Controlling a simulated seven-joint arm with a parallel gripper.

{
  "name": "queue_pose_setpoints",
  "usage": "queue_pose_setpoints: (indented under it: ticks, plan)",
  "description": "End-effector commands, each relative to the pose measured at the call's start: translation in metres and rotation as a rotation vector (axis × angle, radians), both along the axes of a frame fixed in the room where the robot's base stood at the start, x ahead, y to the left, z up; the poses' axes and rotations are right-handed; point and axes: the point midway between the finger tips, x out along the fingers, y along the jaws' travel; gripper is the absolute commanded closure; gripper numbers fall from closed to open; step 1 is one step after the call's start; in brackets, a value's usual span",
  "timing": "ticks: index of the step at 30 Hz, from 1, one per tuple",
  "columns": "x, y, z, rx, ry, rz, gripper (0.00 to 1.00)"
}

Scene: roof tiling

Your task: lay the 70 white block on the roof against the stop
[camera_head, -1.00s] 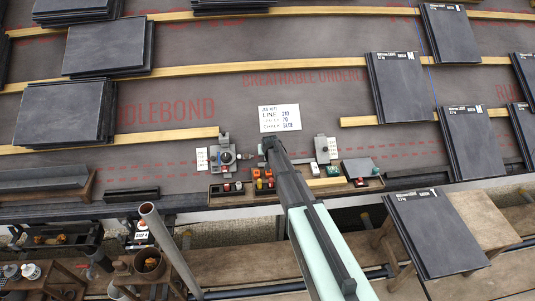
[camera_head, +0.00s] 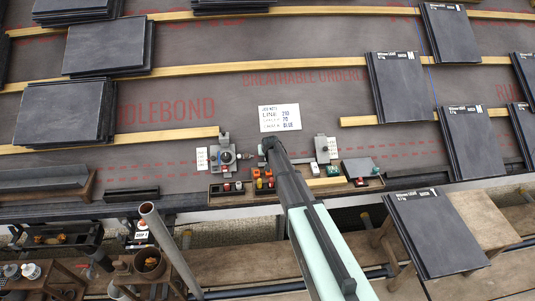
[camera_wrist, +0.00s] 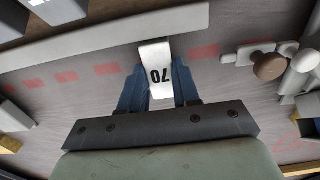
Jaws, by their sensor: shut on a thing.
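The white block (camera_wrist: 156,68), marked 70 and upside down in the wrist view, sits between the two blue fingers of my gripper (camera_wrist: 160,88). My gripper is shut on it. In the head view my gripper (camera_head: 264,152) is low over the grey roof underlay (camera_head: 350,150), and my arm hides the block. A grey metal fixture with a round knob, which may be the stop (camera_head: 222,157), stands to the left of my gripper, apart from it. The knob shows at the right in the wrist view (camera_wrist: 270,66). I cannot tell whether the block touches the underlay.
A second grey fixture (camera_head: 323,150) stands right of my gripper. Trays with small coloured blocks (camera_head: 265,184) lie along the eave just below it. A job note card (camera_head: 280,118) lies above. Wooden battens (camera_head: 220,72) and slate stacks (camera_head: 400,87) lie up the roof.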

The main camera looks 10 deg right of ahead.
Motion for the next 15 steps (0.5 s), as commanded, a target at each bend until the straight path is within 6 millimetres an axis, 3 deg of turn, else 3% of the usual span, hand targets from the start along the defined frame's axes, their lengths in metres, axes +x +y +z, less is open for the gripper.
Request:
queue_pose_setpoints:
  ticks: [15]
  plan:
    - [-0.0044,0.0001,-0.003,0.0,0.0,0.0,0.96]
